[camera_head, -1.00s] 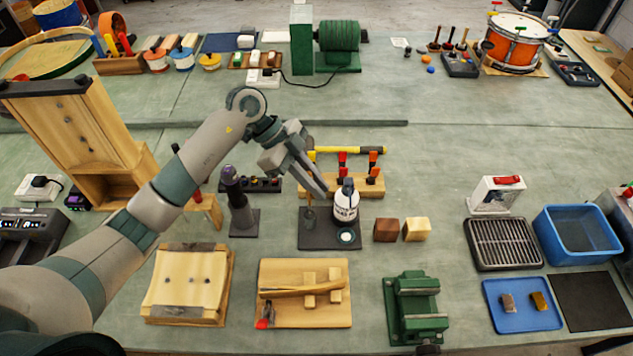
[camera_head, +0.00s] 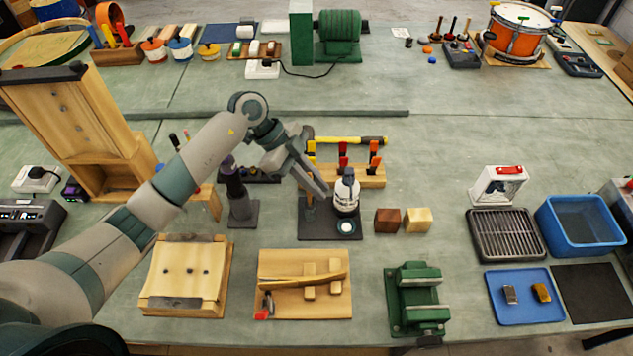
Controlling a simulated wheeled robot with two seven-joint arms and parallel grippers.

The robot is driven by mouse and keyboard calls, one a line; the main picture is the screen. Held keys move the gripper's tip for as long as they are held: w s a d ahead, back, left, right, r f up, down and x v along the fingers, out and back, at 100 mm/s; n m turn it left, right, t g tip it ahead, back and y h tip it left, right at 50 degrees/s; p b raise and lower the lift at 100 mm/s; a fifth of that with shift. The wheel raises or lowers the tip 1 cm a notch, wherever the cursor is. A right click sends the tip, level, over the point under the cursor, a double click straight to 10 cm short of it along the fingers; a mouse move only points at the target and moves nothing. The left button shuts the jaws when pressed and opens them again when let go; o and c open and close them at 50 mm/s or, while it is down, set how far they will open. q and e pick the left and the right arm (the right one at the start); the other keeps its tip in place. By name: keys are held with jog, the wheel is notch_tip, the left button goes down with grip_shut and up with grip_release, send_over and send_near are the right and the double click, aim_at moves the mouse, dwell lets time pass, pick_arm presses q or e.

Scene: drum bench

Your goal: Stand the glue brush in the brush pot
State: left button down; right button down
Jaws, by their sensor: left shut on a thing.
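My left gripper (camera_head: 318,187) is shut, pointing down over the black mat (camera_head: 350,233) in the middle of the bench. A thin brownish upright thing just under its fingers looks like the glue brush (camera_head: 309,204), mostly hidden by the fingers. The small dark brush pot (camera_head: 309,222) appears directly below it on the mat's left part. I cannot tell whether the brush is inside the pot or just above it. A white glue bottle (camera_head: 346,198) with a dark cap stands close to the right of the fingers. My right gripper is not in view.
A small white dish (camera_head: 346,227) sits before the bottle. Behind is a wooden rack (camera_head: 370,178) with red and orange clamps. A dark upright stand (camera_head: 243,212) is left of the mat, two wooden blocks (camera_head: 387,221) right. A wooden board (camera_head: 335,312) lies in front.

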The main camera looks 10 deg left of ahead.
pick_arm(q)
jog(key=shift+f, duration=0.7)
jog(key=c, duration=1.7)
grip_release()
jog(key=shift+r, duration=0.1)
jog(key=shift+b+v, duration=0.6)
jog(key=shift+v, duration=0.25)
jog(key=b+v, duration=0.4)
jog(key=v, duration=1.1)
jog(key=shift+a+r+b, duration=0.2)
jog(key=shift+a+b, duration=0.15)
jog(key=shift+b, duration=0.05)
